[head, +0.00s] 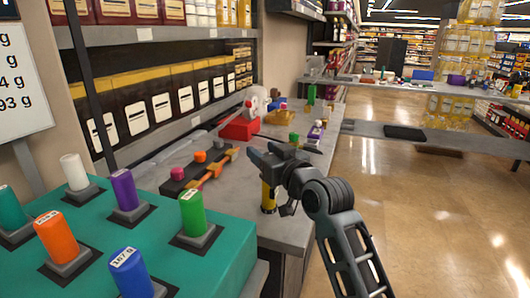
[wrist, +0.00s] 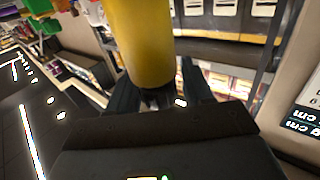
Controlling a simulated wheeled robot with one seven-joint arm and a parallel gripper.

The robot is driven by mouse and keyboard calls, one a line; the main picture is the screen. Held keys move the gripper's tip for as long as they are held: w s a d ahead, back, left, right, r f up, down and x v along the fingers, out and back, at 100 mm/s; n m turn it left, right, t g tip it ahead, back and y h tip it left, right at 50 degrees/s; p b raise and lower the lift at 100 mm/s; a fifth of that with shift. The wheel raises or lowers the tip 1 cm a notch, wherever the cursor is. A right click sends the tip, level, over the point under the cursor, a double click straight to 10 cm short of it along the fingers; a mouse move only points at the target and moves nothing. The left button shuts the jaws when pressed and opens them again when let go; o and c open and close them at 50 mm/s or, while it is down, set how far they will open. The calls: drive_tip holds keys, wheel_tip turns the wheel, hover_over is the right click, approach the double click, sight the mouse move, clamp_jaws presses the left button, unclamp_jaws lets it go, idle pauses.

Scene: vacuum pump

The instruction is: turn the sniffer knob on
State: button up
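I cannot tell for sure which part is the sniffer knob. In the head view a dark base (head: 190,182) on the counter carries a pink knob (head: 177,173), an orange knob (head: 200,156) and an orange handle-like piece (head: 212,170). My gripper (head: 280,155) is to the right of this base, apart from it, near the counter's front edge. A yellow cylinder (head: 268,194) with dark ends is just below it. In the wrist view the yellow cylinder (wrist: 140,40) stands large between my dark fingers; whether they grip it is unclear.
A teal block (head: 225,262) with several coloured, labelled cylinders fills the near left. A red item (head: 240,128) and small objects lie farther along the grey counter (head: 225,200). Shelves of boxes stand behind. Open floor (head: 420,200) lies to the right.

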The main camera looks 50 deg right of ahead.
drive_tip(key=c, duration=0.8)
drive_tip(key=shift+c, duration=0.2)
drive_tip(key=shift+f+n+y+b, duration=0.15)
drive_tip(key=shift+n+y+b, duration=0.2)
drive_tip(key=shift+b, duration=0.25)
drive_tip(key=shift+n+t+y+b, duration=0.3)
drive_tip(key=shift+n+y+b, duration=0.15)
drive_tip(key=shift+y+b, duration=0.4)
drive_tip(key=n+g+y+b, duration=0.3)
drive_tip(key=n+y+b, duration=0.1)
drive_tip(key=n+y, duration=0.1)
drive_tip(key=a+n+g+y+b, duration=0.1)
drive_tip(key=n+g+y+b, duration=0.3)
drive_tip(key=y, duration=0.4)
drive_tip(key=s+a+n+g+y+b, duration=0.1)
drive_tip(key=n+g+y+b, duration=0.3)
drive_tip(key=n+y, duration=0.3)
drive_tip(key=shift+a, duration=0.2)
drive_tip(key=shift+s+n+g+y, duration=0.1)
drive_tip(key=shift+n+g+y, duration=0.2)
drive_tip(key=shift+g, duration=0.2)
